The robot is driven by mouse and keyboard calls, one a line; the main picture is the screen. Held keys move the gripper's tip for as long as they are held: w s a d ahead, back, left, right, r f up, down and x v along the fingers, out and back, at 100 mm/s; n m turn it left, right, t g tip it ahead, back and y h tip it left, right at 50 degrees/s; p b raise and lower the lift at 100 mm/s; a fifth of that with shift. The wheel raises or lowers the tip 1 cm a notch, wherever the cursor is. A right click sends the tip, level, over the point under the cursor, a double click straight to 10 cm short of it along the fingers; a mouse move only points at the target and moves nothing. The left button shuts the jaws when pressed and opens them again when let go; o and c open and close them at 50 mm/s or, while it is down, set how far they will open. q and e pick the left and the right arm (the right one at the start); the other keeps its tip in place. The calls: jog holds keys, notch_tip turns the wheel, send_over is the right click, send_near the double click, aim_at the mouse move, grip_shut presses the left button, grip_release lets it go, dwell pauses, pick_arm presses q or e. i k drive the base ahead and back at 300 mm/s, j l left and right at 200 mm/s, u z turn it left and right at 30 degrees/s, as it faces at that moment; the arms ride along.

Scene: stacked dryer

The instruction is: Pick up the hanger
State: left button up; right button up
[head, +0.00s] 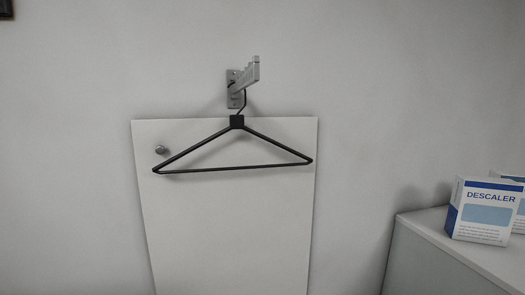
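A black hanger (237,123) hangs by its hook from a grey metal wall bracket (236,88) in the head view, near the picture's middle. Its triangular frame hangs in front of a white panel, with the bottom bar nearly level. Part of the hook is hidden at the bracket. Neither of my grippers shows in the head view.
The white panel (232,225) with a small round knob (161,150) stands against the grey wall behind and below the hanger. At the right, a white cabinet top (430,222) bears a box marked DESCALER (483,212) and another box partly behind it.

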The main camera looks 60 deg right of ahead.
aim_at(237, 122)
jog(key=z, duration=1.8)
